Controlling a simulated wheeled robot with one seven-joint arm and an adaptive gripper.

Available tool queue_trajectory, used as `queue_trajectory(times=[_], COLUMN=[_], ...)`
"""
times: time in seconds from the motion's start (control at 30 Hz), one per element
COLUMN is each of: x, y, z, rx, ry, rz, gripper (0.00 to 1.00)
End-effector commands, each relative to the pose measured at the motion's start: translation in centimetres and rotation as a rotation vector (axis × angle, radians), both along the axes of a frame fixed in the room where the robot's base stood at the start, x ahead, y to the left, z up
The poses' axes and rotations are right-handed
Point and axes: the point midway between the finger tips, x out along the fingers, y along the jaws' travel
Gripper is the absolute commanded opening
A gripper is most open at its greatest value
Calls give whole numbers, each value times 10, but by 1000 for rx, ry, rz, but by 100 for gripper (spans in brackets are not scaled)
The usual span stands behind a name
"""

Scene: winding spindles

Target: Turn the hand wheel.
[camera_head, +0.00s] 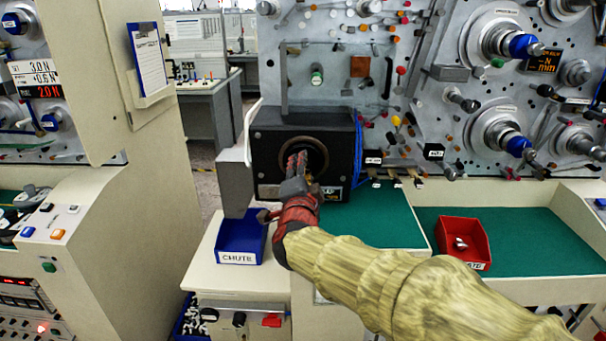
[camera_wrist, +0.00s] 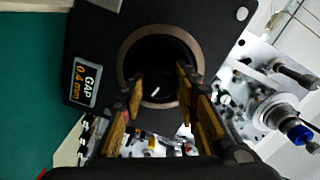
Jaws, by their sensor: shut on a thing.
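The black box (camera_head: 268,150) stands at the back of the bench, with a round dark recess in its front. In the wrist view a brownish ring (camera_wrist: 126,56) rims this recess. A dark round part with a short white mark, which I take as the hand wheel (camera_wrist: 155,90), sits inside the ring. My gripper (camera_head: 297,160) reaches up to the recess and covers part of it. In the wrist view my gripper (camera_wrist: 160,78) has one finger on each side of the dark part, shut on it. The exact contact is too dark to see.
A blue chute bin (camera_head: 240,238) stands on the left of the bench. A red bin (camera_head: 462,240) with small pieces sits at the right on the green mat (camera_head: 520,235). Blue cables (camera_head: 358,140) run along the box's right side. A grey block (camera_head: 235,185) stands at its left.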

Motion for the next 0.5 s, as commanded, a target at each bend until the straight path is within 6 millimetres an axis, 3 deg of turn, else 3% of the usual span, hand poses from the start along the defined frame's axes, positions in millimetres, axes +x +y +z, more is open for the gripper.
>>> queue_trajectory(times=[0.5], x=[0], y=[0], z=[-3], rx=[36], ry=[3], rz=[0], gripper=[5])
